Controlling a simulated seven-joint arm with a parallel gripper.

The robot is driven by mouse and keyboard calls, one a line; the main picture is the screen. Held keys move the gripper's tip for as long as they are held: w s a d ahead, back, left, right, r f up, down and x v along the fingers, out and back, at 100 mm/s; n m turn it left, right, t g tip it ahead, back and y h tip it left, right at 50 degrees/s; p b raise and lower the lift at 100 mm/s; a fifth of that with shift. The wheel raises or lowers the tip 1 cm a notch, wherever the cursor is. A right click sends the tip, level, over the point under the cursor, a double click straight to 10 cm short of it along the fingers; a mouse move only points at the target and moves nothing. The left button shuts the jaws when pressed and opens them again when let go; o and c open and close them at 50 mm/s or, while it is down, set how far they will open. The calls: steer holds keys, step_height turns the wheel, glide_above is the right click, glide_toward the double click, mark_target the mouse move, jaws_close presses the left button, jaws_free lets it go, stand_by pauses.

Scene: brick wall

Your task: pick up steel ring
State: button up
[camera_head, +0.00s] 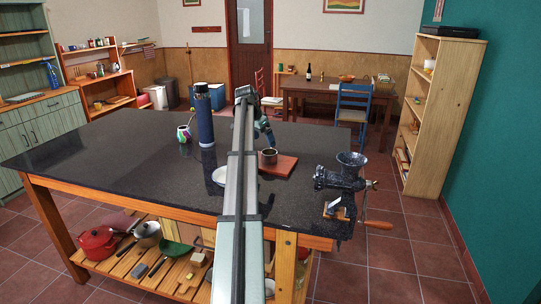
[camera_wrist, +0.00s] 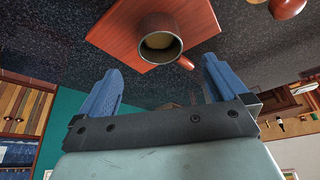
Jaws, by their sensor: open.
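The steel ring (camera_head: 269,156), a short dark grey metal cylinder with an open top, sits on a reddish-brown wooden board (camera_head: 284,166) on the dark countertop. The wrist view shows the ring (camera_wrist: 160,38) at the top centre, with a tan patch inside it, and the board (camera_wrist: 112,30) around it. My gripper (camera_head: 264,130) is just above and behind the ring in the head view. In the wrist view my gripper (camera_wrist: 160,78) has its two blue fingers wide apart with nothing between them. The ring lies beyond the fingertips, roughly centred between them, apart from both.
A tall blue bottle (camera_head: 204,117) and a mate-like cup (camera_head: 184,133) stand to the left. A white dish (camera_head: 219,176) is partly hidden by my arm. A meat grinder (camera_head: 345,180) is clamped at the right edge. The left countertop (camera_head: 110,160) is clear.

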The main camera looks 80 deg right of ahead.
mark_target(270, 153)
steer(key=x, duration=0.9)
steer(key=shift+s+d+f, duration=0.15)
steer(key=shift+d+f, duration=0.15)
steer(key=shift+c, duration=0.4)
steer(key=c, duration=1)
